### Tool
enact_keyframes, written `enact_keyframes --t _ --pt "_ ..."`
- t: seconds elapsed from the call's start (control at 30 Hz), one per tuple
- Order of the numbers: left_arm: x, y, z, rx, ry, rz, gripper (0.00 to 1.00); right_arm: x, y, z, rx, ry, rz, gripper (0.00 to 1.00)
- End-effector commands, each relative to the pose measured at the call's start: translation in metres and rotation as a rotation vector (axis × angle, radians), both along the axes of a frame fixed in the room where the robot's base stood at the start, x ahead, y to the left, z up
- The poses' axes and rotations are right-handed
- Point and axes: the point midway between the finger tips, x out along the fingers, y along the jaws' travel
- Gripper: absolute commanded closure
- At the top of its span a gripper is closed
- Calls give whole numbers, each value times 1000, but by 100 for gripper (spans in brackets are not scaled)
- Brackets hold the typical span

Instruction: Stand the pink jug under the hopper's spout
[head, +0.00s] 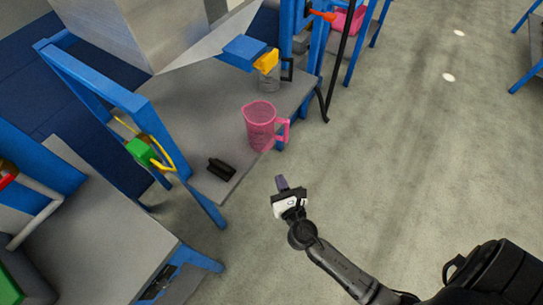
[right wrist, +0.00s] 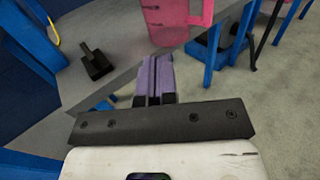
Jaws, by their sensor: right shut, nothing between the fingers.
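The pink jug (head: 259,126) stands upright near the front edge of the grey table, with its handle on the right. It also shows at the top of the right wrist view (right wrist: 172,25), its top cut off. The grey hopper (head: 165,35) is at the top left, with a blue and yellow spout (head: 266,61). A clear jug with a dark handle (head: 267,82) stands below the spout. My right gripper (head: 282,183) is shut and empty, off the table's front edge, apart from the pink jug. Its purple fingers (right wrist: 153,76) are together. My left gripper is not in view.
A small black object (head: 221,168) lies on the table's near corner. A blue frame (head: 100,80) with a green and yellow fitting (head: 142,152) stands at the left. A pink bin (head: 347,20) is at the back.

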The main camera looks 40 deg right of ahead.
Motion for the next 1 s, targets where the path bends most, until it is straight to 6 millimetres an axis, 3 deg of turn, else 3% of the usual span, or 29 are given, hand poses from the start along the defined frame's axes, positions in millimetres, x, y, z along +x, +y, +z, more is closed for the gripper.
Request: enact_keyframes --t 0.6,1.0 --pt "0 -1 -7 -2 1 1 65 97 -32 0 -3 -1 -2 100" --pt "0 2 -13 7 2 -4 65 128 -42 0 -5 2 -2 100"
